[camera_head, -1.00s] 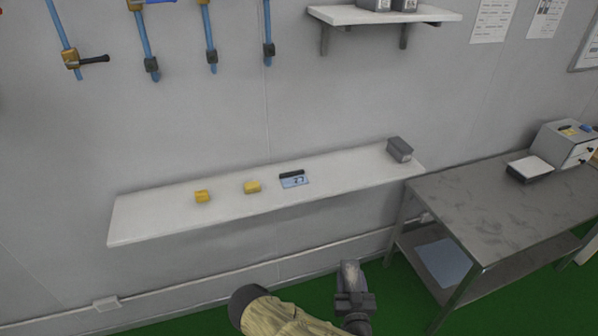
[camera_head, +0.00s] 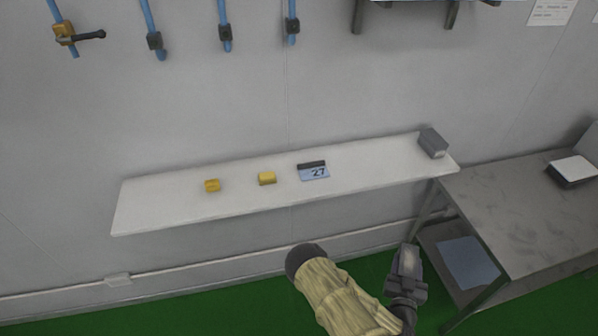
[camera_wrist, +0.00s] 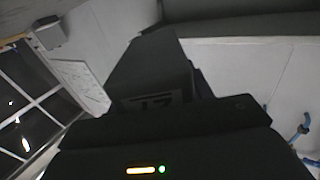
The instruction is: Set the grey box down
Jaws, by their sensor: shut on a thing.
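My gripper (camera_head: 405,286) is low in front of the wall shelf, to the right of my sleeve-covered arm, and is shut on a grey box (camera_head: 407,260). In the wrist view the held box (camera_wrist: 150,65) is dark, with a label on its near face that is hard to read. It is clear of the shelf. The white wall shelf (camera_head: 160,210) carries a blue card (camera_head: 314,174) marked 27 with a black strip behind it. Another grey box (camera_head: 432,143) stands at the shelf's right end.
The shelf's left end and the stretch between card and far grey box are bare.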

